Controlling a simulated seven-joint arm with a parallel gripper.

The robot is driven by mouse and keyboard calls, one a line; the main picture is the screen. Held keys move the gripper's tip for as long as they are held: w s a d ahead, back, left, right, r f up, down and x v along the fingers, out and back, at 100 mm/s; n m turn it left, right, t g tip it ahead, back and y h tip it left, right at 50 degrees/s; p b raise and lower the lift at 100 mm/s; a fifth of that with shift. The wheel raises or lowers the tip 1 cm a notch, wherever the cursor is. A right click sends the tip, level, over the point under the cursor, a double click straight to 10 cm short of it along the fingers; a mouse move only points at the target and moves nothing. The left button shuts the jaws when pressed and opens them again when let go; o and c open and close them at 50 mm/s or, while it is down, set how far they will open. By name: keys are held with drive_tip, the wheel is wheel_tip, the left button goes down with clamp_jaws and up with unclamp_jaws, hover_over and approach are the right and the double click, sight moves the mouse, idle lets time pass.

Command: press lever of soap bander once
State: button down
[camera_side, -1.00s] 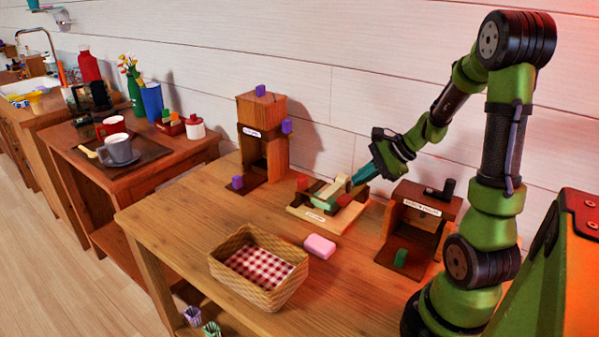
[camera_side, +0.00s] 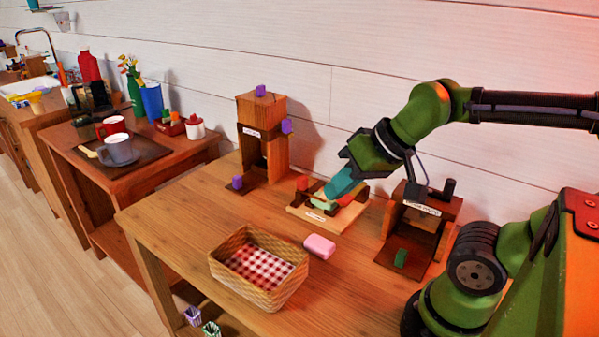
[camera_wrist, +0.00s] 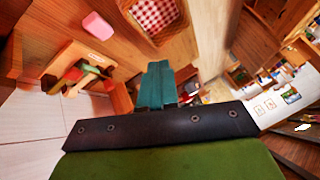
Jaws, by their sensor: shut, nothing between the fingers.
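The soap bander (camera_side: 312,215) is a low device on a pale wooden base with a label, near the middle of the table. It has dark wooden supports, a red part and a pale green bar; it also shows in the wrist view (camera_wrist: 92,54) at left. My gripper (camera_side: 331,194) has teal fingers, shut and empty, angled down over the bander. In the side view the fingertips overlap the bar, hiding part of it; I cannot tell whether they touch. In the wrist view my gripper (camera_wrist: 160,66) appears beside the bander.
A pink soap bar (camera_side: 319,246) lies in front of the bander. A wicker basket (camera_side: 240,285) with checked cloth stands front left. A wooden dispenser tower (camera_side: 264,145) stands behind left, and a dark wooden device (camera_side: 419,222) with a green block stands right.

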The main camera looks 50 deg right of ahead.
drive_tip(key=w+d+f+n+g+h, duration=0.1)
drive_tip(key=w+d+n+g, duration=0.1)
drive_tip(key=d, duration=0.8)
drive_tip(key=w+d+n+g+h, duration=0.1)
drive_tip(key=w+d+g, duration=0.4)
drive_tip(key=d, duration=0.6)
drive_tip(key=shift+w+f+n, duration=0.35)
drive_tip(key=shift+w+n, duration=0.15)
drive_tip(key=shift+w, duration=0.5)
